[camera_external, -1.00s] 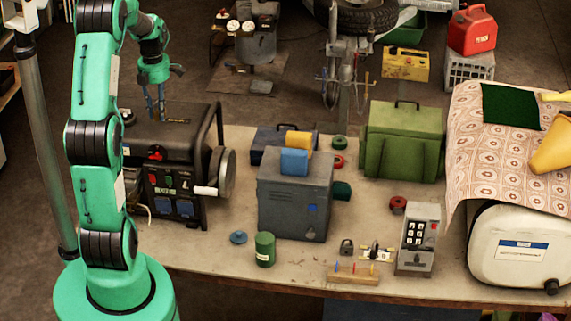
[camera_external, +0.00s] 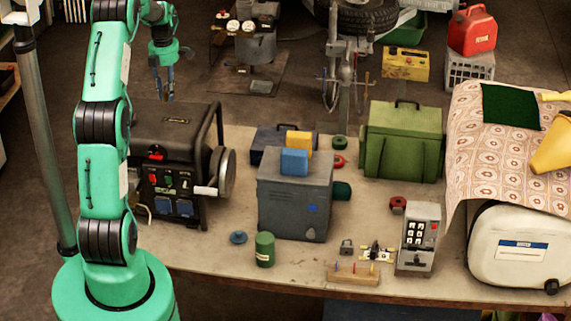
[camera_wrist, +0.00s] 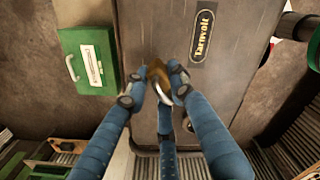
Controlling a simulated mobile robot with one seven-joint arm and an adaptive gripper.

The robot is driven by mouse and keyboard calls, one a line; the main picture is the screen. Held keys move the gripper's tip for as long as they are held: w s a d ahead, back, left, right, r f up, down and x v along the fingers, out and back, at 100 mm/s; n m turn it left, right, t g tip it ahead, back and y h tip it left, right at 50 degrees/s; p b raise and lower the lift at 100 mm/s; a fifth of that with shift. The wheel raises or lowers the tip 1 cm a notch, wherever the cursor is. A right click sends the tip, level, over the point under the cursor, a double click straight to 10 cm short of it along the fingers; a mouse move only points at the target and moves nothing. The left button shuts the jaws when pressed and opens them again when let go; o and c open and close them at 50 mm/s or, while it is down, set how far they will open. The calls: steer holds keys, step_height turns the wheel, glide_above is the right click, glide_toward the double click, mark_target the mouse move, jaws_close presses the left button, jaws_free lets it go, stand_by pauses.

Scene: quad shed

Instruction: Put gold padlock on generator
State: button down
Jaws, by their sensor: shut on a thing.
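My gripper (camera_wrist: 158,83) is shut on the gold padlock (camera_wrist: 156,72), which shows between the blue fingertips with its pale shackle toward the camera. The fingers partly hide it. In the external view my gripper (camera_external: 163,88) is at the upper left, by the far side of the generator; the padlock cannot be made out there. The generator (camera_external: 160,135) is a dark boxy machine with a control panel and a side wheel, at the bench's left end. Its brown top (camera_wrist: 225,75), with a label, lies below my fingers in the wrist view. I cannot tell the gap.
A grey box (camera_external: 293,205) with blue and yellow blocks on top stands right of the generator. A green case (camera_external: 403,140) is farther right. A grey padlock (camera_external: 347,247) lies near the bench's front. A green box (camera_wrist: 88,60) shows beside the generator in the wrist view.

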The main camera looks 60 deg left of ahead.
steer(key=shift+w, duration=0.1)
stand_by(0.3)
steer(key=shift+f, duration=1.75)
steer(key=shift+f, duration=0.2)
steer(key=c, duration=1.5)
jaws_free()
steer(key=shift+r, duration=0.15)
step_height(320, 180, up, 12)
steer(key=shift+r, duration=0.1)
steer(key=shift+a, duration=0.1)
